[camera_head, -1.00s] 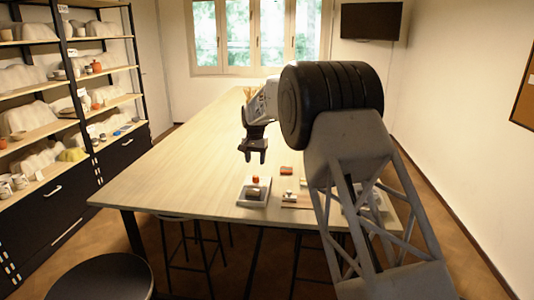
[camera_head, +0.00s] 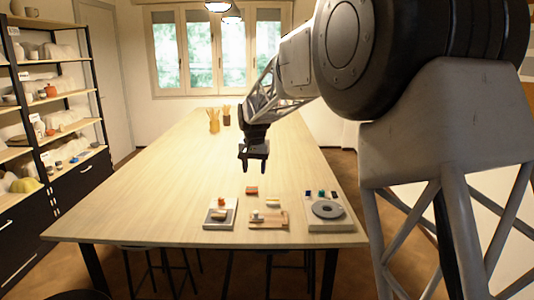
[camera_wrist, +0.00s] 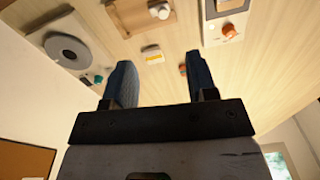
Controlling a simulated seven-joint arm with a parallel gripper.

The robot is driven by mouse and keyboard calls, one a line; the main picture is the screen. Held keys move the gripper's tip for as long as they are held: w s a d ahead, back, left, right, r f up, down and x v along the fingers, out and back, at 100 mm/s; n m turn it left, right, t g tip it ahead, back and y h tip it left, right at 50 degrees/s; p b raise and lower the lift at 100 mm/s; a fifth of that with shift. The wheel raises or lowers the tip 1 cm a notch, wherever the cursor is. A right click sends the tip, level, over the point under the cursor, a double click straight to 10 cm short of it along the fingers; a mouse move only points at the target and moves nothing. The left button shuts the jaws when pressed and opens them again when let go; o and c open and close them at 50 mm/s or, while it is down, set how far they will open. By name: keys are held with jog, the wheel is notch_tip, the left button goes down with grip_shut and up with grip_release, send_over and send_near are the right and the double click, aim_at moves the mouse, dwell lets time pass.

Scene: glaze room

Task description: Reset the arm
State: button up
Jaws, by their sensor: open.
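My gripper (camera_head: 254,164) hangs above the wooden table (camera_head: 180,175) in the head view, behind the small items at the table's near end. Its two fingers are apart with nothing between them. In the wrist view my gripper (camera_wrist: 160,85) also shows two spread, empty dark fingers, with the table surface beyond them. My arm reaches in from the right side of the head view.
Near the table's front edge stand a grey tray (camera_head: 230,204) with an orange-topped item, a wooden board (camera_head: 284,219) and a pale base with a grey disc (camera_head: 327,209). A red block (camera_head: 252,190) lies behind them. Pencil-like holders (camera_head: 214,122) stand farther back. Shelves line the left.

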jog(key=s+d+r, duration=0.2)
jog(key=s+d, duration=0.3)
jog(key=s, duration=0.4)
jog(key=s+d+r+t, duration=0.1)
jog(key=s+d, duration=0.4)
jog(key=s, duration=0.4)
jog(key=s+d+r, duration=0.2)
jog(key=s+d, duration=0.4)
jog(key=s, duration=0.3)
jog(key=s+d+f, duration=0.2)
jog(key=s, duration=0.6)
jog(key=s+d+f, duration=0.2)
jog(key=s+f, duration=0.1)
jog(key=s, duration=0.6)
jog(key=s+d+f+n, duration=0.1)
jog(key=s+d+f, duration=0.1)
jog(key=s, duration=0.7)
jog(key=shift+d+f+t, duration=0.4)
jog(key=shift+f, duration=0.35)
